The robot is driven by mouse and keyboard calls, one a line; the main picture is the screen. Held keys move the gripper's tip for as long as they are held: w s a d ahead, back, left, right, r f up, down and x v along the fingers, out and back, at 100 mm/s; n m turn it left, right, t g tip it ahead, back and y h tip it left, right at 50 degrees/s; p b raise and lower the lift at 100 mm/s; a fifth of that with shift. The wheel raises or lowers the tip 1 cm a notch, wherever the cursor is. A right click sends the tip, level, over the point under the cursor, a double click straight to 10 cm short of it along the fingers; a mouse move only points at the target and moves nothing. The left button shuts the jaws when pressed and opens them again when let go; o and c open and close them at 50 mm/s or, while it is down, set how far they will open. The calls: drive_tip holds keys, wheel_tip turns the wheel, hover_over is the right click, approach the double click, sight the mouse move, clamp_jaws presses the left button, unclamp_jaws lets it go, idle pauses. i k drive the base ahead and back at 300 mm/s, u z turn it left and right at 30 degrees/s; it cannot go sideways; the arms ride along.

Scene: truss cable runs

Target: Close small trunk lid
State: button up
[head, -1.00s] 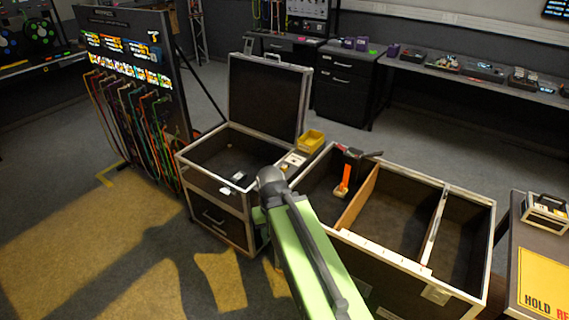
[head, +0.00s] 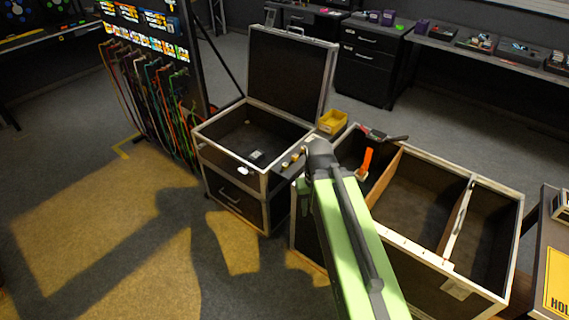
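The small trunk (head: 228,160) is a black case with metal edging, left of centre. Its lid (head: 291,66) stands open, tilted back at the rear, with a handle on its top edge. The trunk's dark inside shows, with a small pale item (head: 256,154) in it. My green arm reaches up from the bottom of the view, and its dark joint is just right of the trunk's front right corner. My gripper is not visible; the arm appears to hide it.
A larger open trunk (head: 490,291) with dividers stands to the right, with an orange-and-black tool (head: 366,162) at its left end. A yellow bin (head: 332,122) is behind. A cable rack (head: 190,60) stands left. The floor in front of the small trunk is clear.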

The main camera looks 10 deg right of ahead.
sight(290, 73)
drive_tip(key=u, duration=1.25)
drive_tip(key=i, duration=4.85)
drive_tip(key=u, duration=0.05)
